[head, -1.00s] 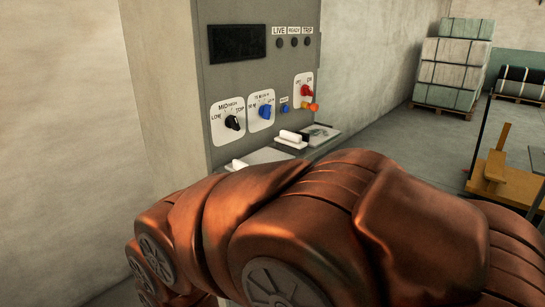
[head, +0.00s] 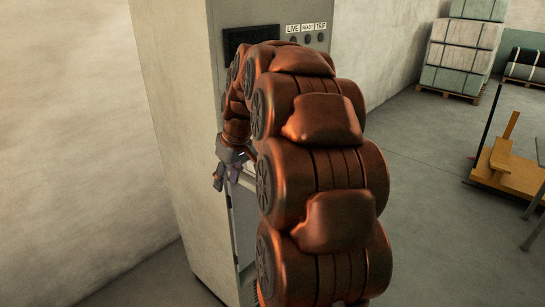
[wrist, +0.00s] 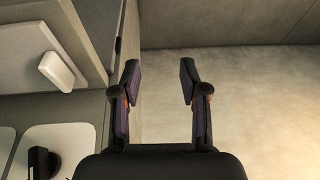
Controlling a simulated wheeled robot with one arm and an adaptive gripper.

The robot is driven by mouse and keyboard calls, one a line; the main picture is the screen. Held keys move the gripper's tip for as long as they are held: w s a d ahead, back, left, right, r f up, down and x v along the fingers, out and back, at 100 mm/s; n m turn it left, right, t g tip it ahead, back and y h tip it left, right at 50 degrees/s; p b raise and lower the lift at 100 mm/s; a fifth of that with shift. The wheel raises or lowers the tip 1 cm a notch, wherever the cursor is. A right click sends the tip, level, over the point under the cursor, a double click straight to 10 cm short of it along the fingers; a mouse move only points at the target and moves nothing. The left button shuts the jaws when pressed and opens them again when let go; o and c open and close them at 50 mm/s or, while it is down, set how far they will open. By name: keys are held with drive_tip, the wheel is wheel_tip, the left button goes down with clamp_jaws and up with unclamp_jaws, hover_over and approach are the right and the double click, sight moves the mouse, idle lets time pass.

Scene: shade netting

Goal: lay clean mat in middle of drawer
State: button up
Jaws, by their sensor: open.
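My gripper (head: 222,177) is beside the front left edge of the grey cabinet in the head view. In the wrist view my gripper (wrist: 159,82) is open, with nothing between its two fingers. A white block (wrist: 62,71), perhaps a handle, sits on a light grey ledge or drawer front (wrist: 40,45) left of the fingers, apart from them. My arm hides most of the cabinet front in the head view. No clean mat can be made out, and the inside of a drawer is not visible.
The tall cabinet (head: 175,120) has a dark screen (head: 238,40) and labelled lamps (head: 307,36). A black knob (wrist: 42,160) shows in the wrist view. Strapped bales (head: 462,55) and an orange cart (head: 508,170) stand right. The floor between is clear.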

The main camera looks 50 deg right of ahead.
drive_tip(key=t+h+p, duration=0.1)
drive_tip(key=p, duration=0.1)
approach(249, 168)
drive_tip(key=shift+s+d+f, duration=0.1)
drive_tip(key=shift+s+d, duration=0.15)
drive_tip(key=shift+s, duration=0.25)
drive_tip(key=shift+w+d+f+t, duration=0.1)
drive_tip(key=shift+d+f+t, duration=0.1)
drive_tip(key=shift+t, duration=0.1)
drive_tip(key=shift+s+p+x, duration=0.15)
drive_tip(key=shift+p+x, duration=0.65)
drive_tip(key=shift+x, duration=1.05)
drive_tip(key=shift+s+p+x, duration=0.15)
drive_tip(key=shift+p+x, duration=0.6)
drive_tip(key=shift+x, duration=1.05)
drive_tip(key=shift+a+f, duration=0.1)
drive_tip(key=shift+f, duration=0.05)
clamp_jaws()
